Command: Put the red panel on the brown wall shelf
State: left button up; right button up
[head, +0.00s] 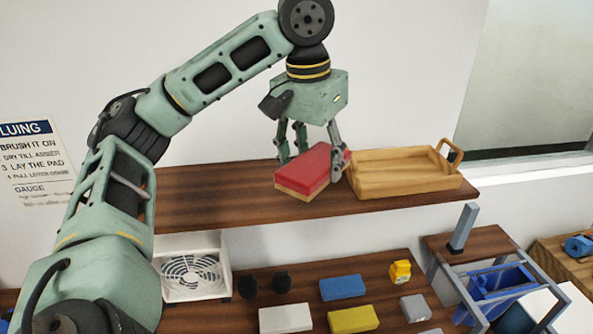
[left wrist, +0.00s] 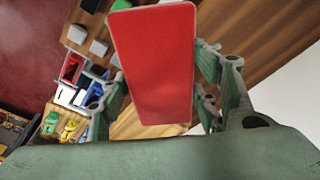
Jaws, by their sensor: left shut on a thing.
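The red panel (head: 304,171) has a red top and a tan lower layer. My left gripper (head: 310,160) is shut on it, with fingers on both sides. In the head view the panel is at the brown wall shelf (head: 220,200), left of the wooden tray; I cannot tell whether it touches the shelf. In the left wrist view the red panel (left wrist: 158,65) fills the middle between the fingers of the left gripper (left wrist: 160,95). My right gripper is not in view.
A wooden tray (head: 405,185) with handles stands on the shelf's right part. The shelf's left part is bare. Below are a white fan box (head: 190,270), blue (head: 342,287), yellow (head: 353,319) and white (head: 285,319) blocks, and a grey metal frame (head: 450,285).

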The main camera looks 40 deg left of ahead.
pick_arm(q)
jog(key=w+a+f, duration=0.1)
jog(key=a, duration=0.1)
jog(key=w+a+f+b, duration=0.1)
jog(key=a+f, duration=0.1)
jog(key=w+a+f, duration=0.1)
jog(key=a, duration=0.1)
jog(key=shift+a+f, duration=0.1)
jog(key=shift+f, duration=0.15)
jog(key=a, duration=0.1)
jog(key=w+a+f, duration=0.2)
jog(key=shift+a, duration=0.25)
jog(key=shift+a+f, duration=0.15)
notch_tip(320, 180, down, 3)
jog(key=shift+s+p, duration=0.1)
jog(key=shift+p, duration=0.5)
jog(key=shift+f, duration=0.4)
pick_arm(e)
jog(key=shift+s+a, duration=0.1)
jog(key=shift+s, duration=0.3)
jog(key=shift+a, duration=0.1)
pick_arm(q)
jog(key=o, duration=1.2)
jog(key=shift+o, duration=0.2)
